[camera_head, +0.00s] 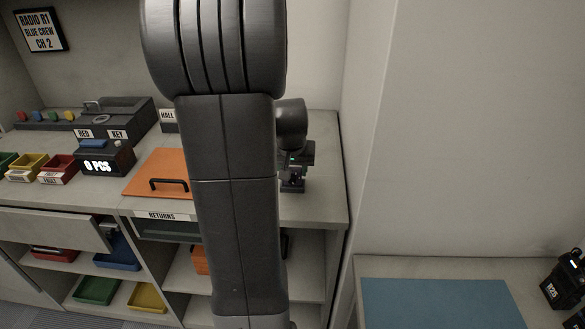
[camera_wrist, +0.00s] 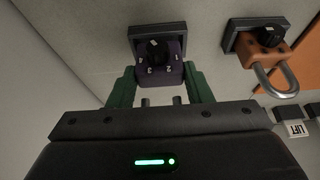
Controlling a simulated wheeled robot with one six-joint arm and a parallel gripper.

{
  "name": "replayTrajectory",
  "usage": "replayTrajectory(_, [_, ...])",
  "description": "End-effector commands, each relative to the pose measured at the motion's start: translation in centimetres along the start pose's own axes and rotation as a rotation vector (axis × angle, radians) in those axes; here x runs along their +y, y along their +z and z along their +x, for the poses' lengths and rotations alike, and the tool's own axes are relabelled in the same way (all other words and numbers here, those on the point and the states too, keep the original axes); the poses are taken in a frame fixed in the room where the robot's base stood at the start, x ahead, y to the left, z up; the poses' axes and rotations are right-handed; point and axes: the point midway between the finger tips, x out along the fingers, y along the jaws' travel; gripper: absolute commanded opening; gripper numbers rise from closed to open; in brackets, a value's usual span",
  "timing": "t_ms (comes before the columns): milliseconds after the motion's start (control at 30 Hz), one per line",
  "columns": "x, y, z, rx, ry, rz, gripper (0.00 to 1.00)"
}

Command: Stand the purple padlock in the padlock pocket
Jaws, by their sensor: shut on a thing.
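The purple padlock (camera_wrist: 171,74) shows in the wrist view, with a dark dial and white numbers on its body. My gripper (camera_wrist: 160,84) is shut on it, a green finger on each side. Two grey shackle legs point back towards my gripper; the rest of the shackle is hidden. A dark-rimmed padlock pocket (camera_wrist: 135,33) lies right at the padlock's far end. I cannot tell how deep the padlock sits in it. In the head view, my gripper (camera_head: 292,186) is low over the counter's right end, and the padlock is not clearly distinguishable.
An orange padlock (camera_wrist: 264,54) stands in a similar dark pocket to the right. A LIFT label (camera_wrist: 296,129) is near it. In the head view, an orange panel (camera_head: 150,165) with a black handle lies left of my arm. A wall (camera_head: 365,120) rises right of the counter.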

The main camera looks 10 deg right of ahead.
Motion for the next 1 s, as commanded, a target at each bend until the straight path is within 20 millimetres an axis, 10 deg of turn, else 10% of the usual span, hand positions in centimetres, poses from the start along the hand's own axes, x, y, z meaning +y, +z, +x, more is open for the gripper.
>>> replayTrajectory(533, [0.0,0.5,1.3,0.001,0.0,0.0,0.12])
replayTrajectory(567, [0.0,0.5,1.2,0.001,0.0,0.0,0.49])
replayTrajectory(667, [0.0,0.5,1.2,0.001,0.0,0.0,0.69])
replayTrajectory(1000, [0.0,0.5,1.1,0.0,0.0,0.0,0.71])
